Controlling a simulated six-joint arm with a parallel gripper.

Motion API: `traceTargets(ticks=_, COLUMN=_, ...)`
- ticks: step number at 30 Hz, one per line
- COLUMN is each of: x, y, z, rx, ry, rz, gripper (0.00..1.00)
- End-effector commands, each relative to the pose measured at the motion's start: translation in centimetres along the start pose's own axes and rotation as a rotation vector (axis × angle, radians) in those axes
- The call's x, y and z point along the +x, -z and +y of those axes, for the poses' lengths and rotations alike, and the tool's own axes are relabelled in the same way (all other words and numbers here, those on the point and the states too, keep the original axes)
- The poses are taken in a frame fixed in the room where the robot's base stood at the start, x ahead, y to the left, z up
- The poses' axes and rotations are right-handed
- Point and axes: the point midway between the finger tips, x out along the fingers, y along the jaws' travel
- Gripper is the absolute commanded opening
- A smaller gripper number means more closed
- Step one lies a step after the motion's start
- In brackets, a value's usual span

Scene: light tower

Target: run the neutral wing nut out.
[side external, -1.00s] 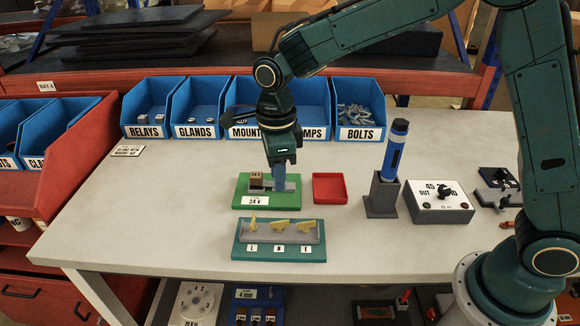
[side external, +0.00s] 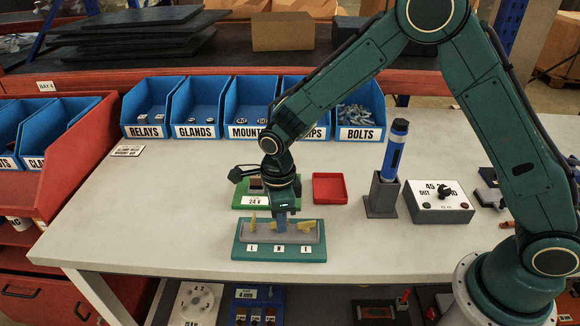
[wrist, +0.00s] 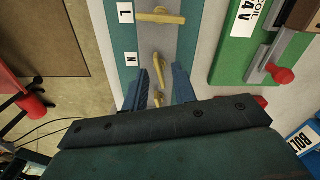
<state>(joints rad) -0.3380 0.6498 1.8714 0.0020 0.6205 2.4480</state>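A teal base (side external: 240,250) carries a grey terminal strip (side external: 265,237) with three brass wing nuts over labels L, N and E. The L wing nut (side external: 253,220) and E wing nut (side external: 307,225) show in the side view. My gripper (side external: 281,224) points down over the middle position and mostly hides the N wing nut there. In the wrist view, the N wing nut (wrist: 158,70) lies between the two blue fingers of my gripper (wrist: 160,82), which stand apart with gaps to it. The L wing nut also shows there (wrist: 160,16). The E nut is hidden in that view.
The green 24 V block (side external: 240,203) stands just behind the teal base, with a red tray (side external: 329,188) to its right. A blue driver (side external: 395,150) stands in a grey holder farther right, near a dial box (side external: 438,203). The front table is clear.

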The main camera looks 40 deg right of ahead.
Motion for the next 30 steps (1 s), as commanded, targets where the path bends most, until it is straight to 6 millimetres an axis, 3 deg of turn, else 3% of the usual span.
traceTargets(ticks=11, x=0.42, y=0.02, z=0.02, rx=0.0, ry=-0.001, rz=0.001, gripper=0.27)
traceTargets(ticks=15, x=0.4, y=0.02, z=0.01, rx=0.0, ry=0.0, rz=0.001, gripper=0.0)
traceTargets(ticks=30, x=0.37, y=-0.02, z=0.0, rx=-0.046, ry=0.0, rz=-0.001, gripper=0.0)
